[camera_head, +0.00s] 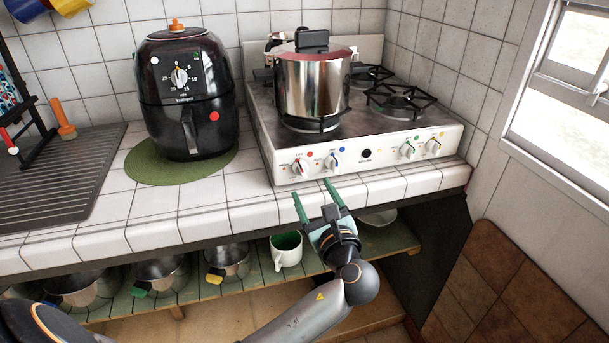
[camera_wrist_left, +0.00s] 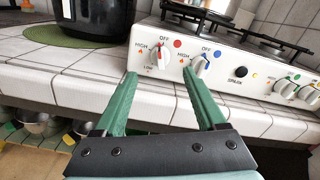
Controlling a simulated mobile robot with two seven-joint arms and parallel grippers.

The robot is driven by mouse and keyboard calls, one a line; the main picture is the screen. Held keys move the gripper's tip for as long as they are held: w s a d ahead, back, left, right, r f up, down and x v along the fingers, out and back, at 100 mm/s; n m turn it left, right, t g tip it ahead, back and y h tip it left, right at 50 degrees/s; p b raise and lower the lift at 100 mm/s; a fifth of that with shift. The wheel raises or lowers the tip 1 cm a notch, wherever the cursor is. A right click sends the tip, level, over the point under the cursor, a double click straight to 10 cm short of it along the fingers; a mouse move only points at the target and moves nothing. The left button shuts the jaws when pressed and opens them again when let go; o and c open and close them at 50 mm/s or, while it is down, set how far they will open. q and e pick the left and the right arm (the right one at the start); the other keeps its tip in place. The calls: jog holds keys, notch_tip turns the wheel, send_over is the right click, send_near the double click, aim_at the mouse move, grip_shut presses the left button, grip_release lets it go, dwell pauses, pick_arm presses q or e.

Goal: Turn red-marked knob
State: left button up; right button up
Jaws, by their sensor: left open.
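The red-marked knob (camera_head: 299,167) is the leftmost white knob on the stove's front panel, with a red dot above it. It also shows in the left wrist view (camera_wrist_left: 163,56), under an "OFF" label. A blue-marked knob (camera_head: 332,161) sits just to its right. My left gripper (camera_head: 311,188) is open and empty in front of the counter edge, its green fingers pointing toward the panel. In the left wrist view the fingertips (camera_wrist_left: 159,73) are apart from the knobs, with the red-marked knob between them in the picture. My right gripper is out of view.
A steel pot (camera_head: 311,88) stands on the stove (camera_head: 447,143). A black air fryer (camera_head: 187,100) sits on a green mat (camera_head: 149,172) to the left. The tiled counter edge (camera_head: 235,215) lies below the panel. Bowls and a white mug (camera_head: 286,251) stand on the shelf underneath.

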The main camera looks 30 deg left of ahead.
aim_at(304, 174)
pick_arm(q)
jog(key=x, duration=0.7)
grip_shut()
dwell(0.5)
